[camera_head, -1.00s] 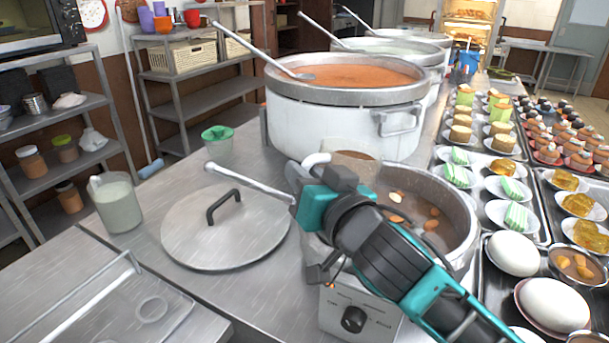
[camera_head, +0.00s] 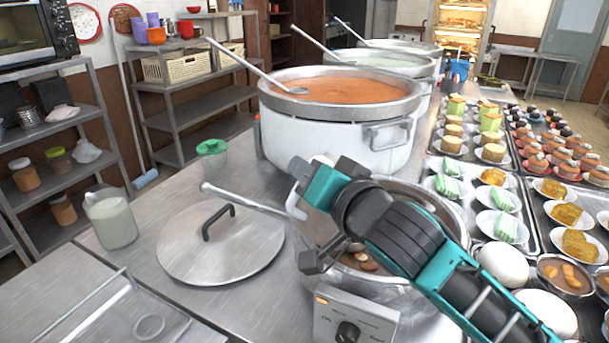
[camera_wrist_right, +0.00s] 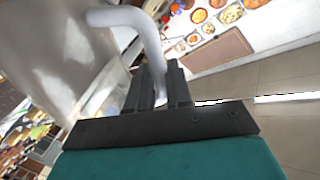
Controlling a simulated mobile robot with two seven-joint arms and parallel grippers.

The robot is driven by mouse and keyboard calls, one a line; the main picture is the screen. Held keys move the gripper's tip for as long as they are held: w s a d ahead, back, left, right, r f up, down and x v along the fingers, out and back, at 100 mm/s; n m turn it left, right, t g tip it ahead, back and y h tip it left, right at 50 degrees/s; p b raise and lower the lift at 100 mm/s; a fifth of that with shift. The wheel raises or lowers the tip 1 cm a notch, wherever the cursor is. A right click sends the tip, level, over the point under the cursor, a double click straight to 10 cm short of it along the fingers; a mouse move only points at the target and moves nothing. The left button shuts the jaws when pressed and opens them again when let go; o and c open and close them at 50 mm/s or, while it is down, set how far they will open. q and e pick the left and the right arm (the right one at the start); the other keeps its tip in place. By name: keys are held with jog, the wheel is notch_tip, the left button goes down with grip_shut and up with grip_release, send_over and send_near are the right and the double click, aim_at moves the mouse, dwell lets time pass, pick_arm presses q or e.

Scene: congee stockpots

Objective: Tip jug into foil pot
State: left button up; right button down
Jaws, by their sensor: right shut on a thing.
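The silvery pot (camera_head: 455,215) holds brown liquid with orange-brown pieces and sits on a cooker with a black knob (camera_head: 347,332). My left gripper is not in view.
A flat lid (camera_head: 180,250) with a black handle lies left of the pot. A milky jug (camera_head: 112,222) stands further left. A large white stockpot (camera_head: 330,135) with orange soup stands behind. Plates of food and eggs (camera_head: 502,264) crowd the right side.

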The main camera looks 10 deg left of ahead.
aim_at(333, 160)
jog(key=shift+w+d+r+m, duration=0.6)
jog(key=shift+w+d+m, duration=0.15)
jog(key=shift+m, duration=0.25)
jog(key=shift+w+d+f+m+g+y, duration=0.1)
jog(key=shift+w+d+m+g+y, duration=0.3)
jog(key=shift+w+d+m+g, duration=0.55)
jog(key=shift+w+d+f+m+g+y, duration=0.15)
jog(key=shift+w+d+f+m, duration=0.35)
jog(key=shift+w+d+m, duration=0.35)
jog(key=shift+w+d+f+m+y, duration=0.1)
jog(key=shift+w+d+f+m, duration=0.35)
jog(key=shift+w+d+m, duration=0.3)
jog(key=shift+w+d+f+m+g+y, duration=0.15)
jog(key=shift+w+d+f+m, duration=0.45)
jog(key=shift+w+m, duration=0.35)
jog(key=shift+w+d+r+m, duration=0.25)
jog(key=shift+w+d+m, duration=0.55)
jog(key=shift+m, duration=0.1)
jog(key=shift+d, duration=0.1)
